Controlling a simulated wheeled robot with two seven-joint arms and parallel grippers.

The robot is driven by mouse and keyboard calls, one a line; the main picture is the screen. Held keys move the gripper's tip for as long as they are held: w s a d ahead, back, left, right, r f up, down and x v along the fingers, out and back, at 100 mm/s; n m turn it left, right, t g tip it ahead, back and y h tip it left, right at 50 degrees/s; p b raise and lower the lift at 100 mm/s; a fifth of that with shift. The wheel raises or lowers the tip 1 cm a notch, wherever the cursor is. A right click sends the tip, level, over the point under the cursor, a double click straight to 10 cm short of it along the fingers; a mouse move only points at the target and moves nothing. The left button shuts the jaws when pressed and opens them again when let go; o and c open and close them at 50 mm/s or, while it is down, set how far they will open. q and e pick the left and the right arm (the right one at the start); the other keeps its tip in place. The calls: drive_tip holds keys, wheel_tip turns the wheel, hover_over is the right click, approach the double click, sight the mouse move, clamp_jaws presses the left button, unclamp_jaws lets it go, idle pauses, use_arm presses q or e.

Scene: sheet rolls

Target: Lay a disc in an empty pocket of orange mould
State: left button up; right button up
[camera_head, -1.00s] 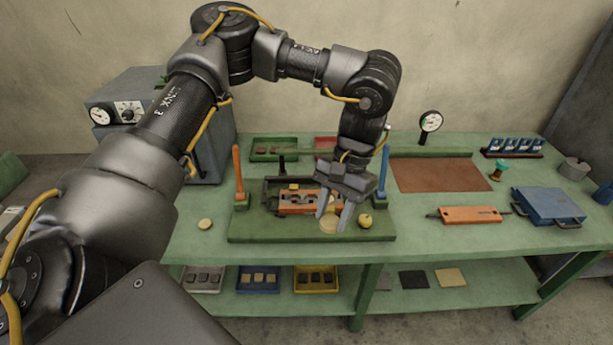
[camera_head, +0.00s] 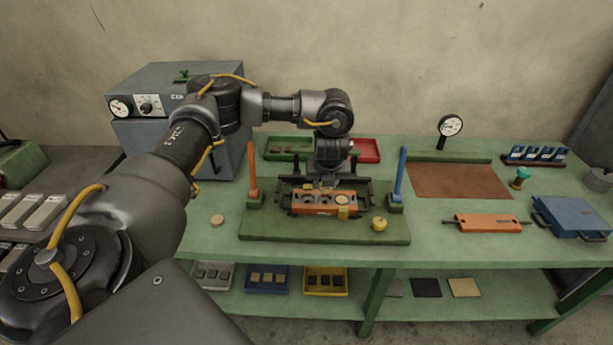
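The orange mould (camera_head: 314,209) sits on a dark green board (camera_head: 285,236) on the bench. A pale round disc (camera_head: 342,200) shows at the mould's right part and looks to lie in a pocket there. Another pale disc (camera_head: 217,220) lies on the bench left of the board. My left gripper (camera_head: 327,184) points down over the mould, close to its back edge. Its fingers are small and dark here, so I cannot tell whether they are open or what is between them. The mould's left and middle pockets are partly hidden. My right gripper is not in view.
An orange post (camera_head: 252,172) and a blue post (camera_head: 401,174) stand at the board's sides. A yellow knob-like piece (camera_head: 380,224) is on the board's right. Another orange mould-like bar (camera_head: 488,223) and a blue case (camera_head: 572,216) lie to the right. The bench's front left is clear.

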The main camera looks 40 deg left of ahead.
use_arm(q)
drive_tip(key=a+f+m+h, duration=0.1)
drive_tip(key=a+m, duration=0.3)
drive_tip(key=a, duration=0.3)
drive_tip(key=shift+f+t, duration=0.2)
drive_tip(key=shift+t, duration=0.2)
drive_tip(key=shift+f, duration=0.15)
wheel_tip(320, 180, down, 6)
drive_tip(key=b, duration=0.6)
drive_tip(key=shift+r, duration=0.25)
drive_tip(key=shift+f+b, duration=0.65)
drive_tip(key=shift+f, duration=0.3)
drive_tip(key=shift+s+f, duration=0.1)
drive_tip(key=shift+s, duration=0.05)
